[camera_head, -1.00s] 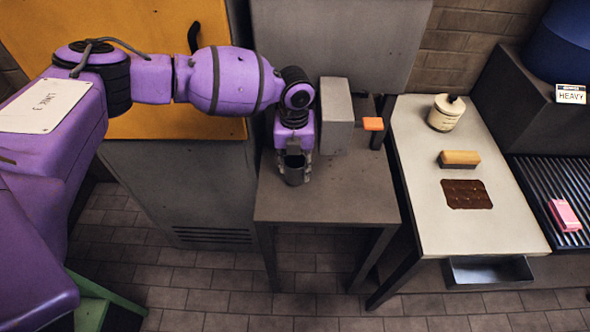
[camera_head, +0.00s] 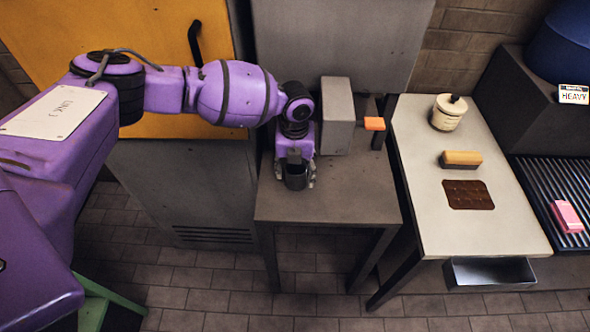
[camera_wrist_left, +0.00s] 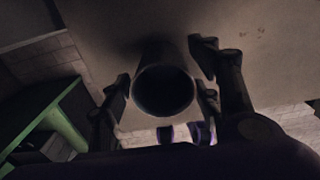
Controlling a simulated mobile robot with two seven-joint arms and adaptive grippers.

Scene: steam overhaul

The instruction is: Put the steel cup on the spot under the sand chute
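The dark steel cup (camera_head: 296,180) is upright on the dark side table (camera_head: 340,205), its open mouth also showing in the left wrist view (camera_wrist_left: 164,92). My left gripper (camera_head: 295,174) is around the cup with its fingers spread. In the left wrist view its fingers (camera_wrist_left: 162,95) stand on both sides of the cup, with a gap visible on the left; on the right the gap is narrow. A grey box with an orange tab (camera_head: 374,124) stands behind and right of the cup; I cannot tell whether it is the sand chute. No marked spot is discernible. My right gripper is out of view.
A pale table (camera_head: 415,190) to the right holds a lidded jar (camera_head: 448,112), a yellow-topped block (camera_head: 460,160) and a brown patch (camera_head: 467,194). A pink block (camera_head: 566,216) lies on a ribbed rack. The side table's front is clear.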

